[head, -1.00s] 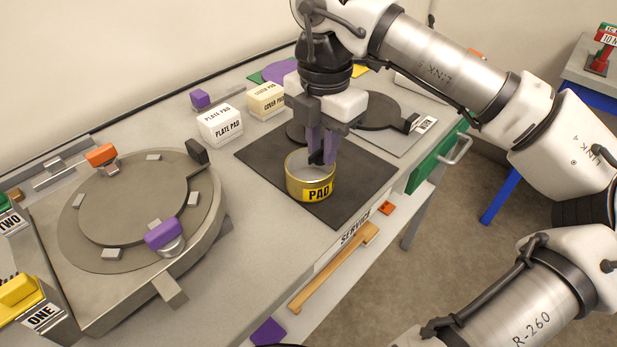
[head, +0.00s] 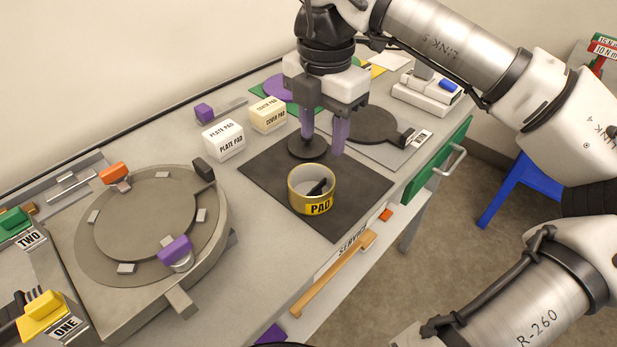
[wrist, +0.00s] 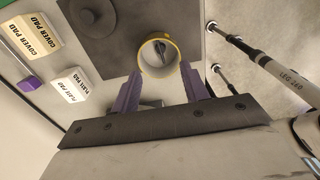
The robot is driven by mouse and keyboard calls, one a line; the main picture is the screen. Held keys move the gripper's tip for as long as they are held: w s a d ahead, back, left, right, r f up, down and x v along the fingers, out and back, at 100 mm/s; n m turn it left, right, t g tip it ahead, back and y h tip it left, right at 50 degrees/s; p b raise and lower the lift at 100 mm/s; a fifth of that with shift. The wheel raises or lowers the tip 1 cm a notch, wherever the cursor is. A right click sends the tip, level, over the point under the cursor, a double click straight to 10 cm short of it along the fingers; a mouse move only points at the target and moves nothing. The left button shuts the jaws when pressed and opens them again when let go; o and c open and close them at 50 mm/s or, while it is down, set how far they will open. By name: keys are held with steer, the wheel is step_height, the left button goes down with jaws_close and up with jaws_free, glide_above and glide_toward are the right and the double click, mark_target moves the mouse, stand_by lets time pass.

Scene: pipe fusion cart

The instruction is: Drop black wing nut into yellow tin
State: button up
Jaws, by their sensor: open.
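The yellow tin (head: 295,200), marked PAD, stands upright on the dark mat with its top open. The black wing nut (head: 318,187) is inside the tin, leaning against its inner wall. In the wrist view the wing nut (wrist: 161,48) also shows inside the rim of the tin (wrist: 146,66). My gripper (head: 323,145) is open and empty. Its purple fingers are above and behind the tin in the head view, apart from the wing nut.
The dark mat (head: 262,178) lies under the tin. A white PLATE PAD box (head: 224,140) and a cream COVER PAD box (head: 268,115) stand to the left. A round fixture (head: 140,225) with coloured clamps fills the left of the bench.

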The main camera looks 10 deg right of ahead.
step_height(320, 180, up, 7)
steer(key=p, duration=0.3)
steer(key=shift+r+p, duration=0.15)
steer(key=shift+p, duration=0.15)
steer(key=shift+s, duration=0.1)
